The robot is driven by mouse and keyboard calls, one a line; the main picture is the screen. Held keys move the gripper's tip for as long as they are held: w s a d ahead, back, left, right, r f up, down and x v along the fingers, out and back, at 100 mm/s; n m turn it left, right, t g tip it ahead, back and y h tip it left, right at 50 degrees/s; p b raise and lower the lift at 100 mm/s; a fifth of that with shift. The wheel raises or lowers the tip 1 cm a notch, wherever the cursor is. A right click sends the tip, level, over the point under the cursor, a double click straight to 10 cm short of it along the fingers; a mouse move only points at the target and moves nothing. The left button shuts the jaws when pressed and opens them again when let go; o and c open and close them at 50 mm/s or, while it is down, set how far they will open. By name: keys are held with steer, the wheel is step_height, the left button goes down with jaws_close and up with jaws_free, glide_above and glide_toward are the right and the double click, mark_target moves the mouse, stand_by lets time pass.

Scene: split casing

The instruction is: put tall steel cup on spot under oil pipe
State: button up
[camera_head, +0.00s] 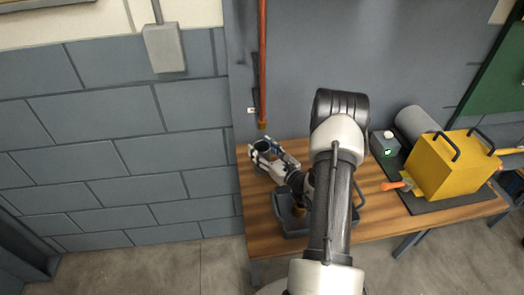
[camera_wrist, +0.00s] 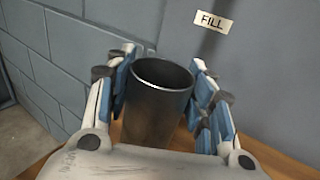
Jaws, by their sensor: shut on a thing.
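The tall steel cup (camera_wrist: 152,112) is dark, open-topped and empty as far as I see. It stands upright between the fingers of my gripper (camera_wrist: 160,74), which is shut on its sides. In the head view my gripper (camera_head: 270,152) is at the table's back left corner, with the cup's dark mouth (camera_head: 264,145) between the fingers. The copper oil pipe (camera_head: 262,65) comes down the wall, and its lower end is just above the cup in the picture. The spot under the pipe is not visible. The cup's base is hidden, so I cannot tell whether it touches the table.
A FILL label (camera_wrist: 213,22) is on the wall behind the cup. A dark tray (camera_head: 292,228) lies on the wooden table (camera_head: 375,222), partly behind my arm. A yellow box (camera_head: 447,165), a grey cylinder (camera_head: 414,122) and a small grey device (camera_head: 383,142) stand at the right.

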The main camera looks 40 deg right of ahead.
steer(key=shift+f, duration=0.2)
steer(key=o, duration=1.6)
steer(key=shift+r, duration=0.1)
steer(key=shift+r, duration=0.1)
